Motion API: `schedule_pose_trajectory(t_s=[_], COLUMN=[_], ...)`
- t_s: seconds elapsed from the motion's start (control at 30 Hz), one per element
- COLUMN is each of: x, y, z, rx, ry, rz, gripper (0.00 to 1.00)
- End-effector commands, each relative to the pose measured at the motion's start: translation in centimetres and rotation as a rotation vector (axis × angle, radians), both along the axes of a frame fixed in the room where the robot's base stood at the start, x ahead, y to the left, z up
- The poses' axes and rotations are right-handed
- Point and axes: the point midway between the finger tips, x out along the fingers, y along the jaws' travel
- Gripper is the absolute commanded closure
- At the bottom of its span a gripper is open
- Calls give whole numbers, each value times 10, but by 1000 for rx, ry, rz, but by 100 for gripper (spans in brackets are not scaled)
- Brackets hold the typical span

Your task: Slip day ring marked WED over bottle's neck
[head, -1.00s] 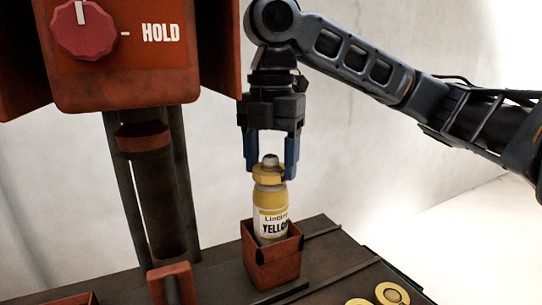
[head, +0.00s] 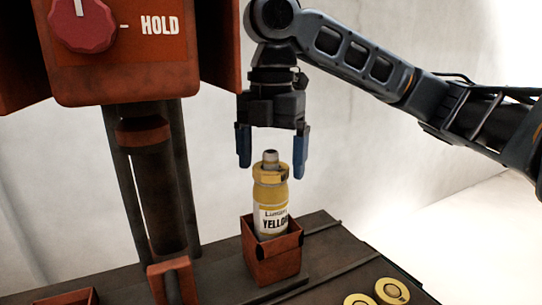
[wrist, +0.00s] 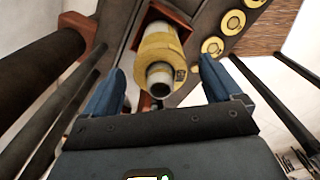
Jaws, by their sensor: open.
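The bottle (head: 272,216) is white and yellow with a label reading YELLOW, and stands nearly upright in a rust-orange square holder (head: 272,266). A yellow day ring (head: 268,175) sits around its neck, with the pale tip showing above it. The ring has a small dark mark, too small to read. In the wrist view the ring (wrist: 158,46) encircles the neck. My gripper (head: 271,161) is open and empty above the bottle, with its blue fingers on either side of the neck and apart from the ring.
More yellow rings (head: 392,291) lie on the dark bench at the lower right; several show in the wrist view (wrist: 211,47). Raised rails cross the bench.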

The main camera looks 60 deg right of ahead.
Motion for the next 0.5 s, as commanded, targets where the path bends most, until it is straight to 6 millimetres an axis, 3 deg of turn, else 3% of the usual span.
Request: schedule_pose_trajectory(t_s=[0.23,0.5], x=[0,1], y=[0,0], z=[7,50], rx=[-1,-2], ry=[-1,-2], rz=[0,-1], gripper=[8,8])
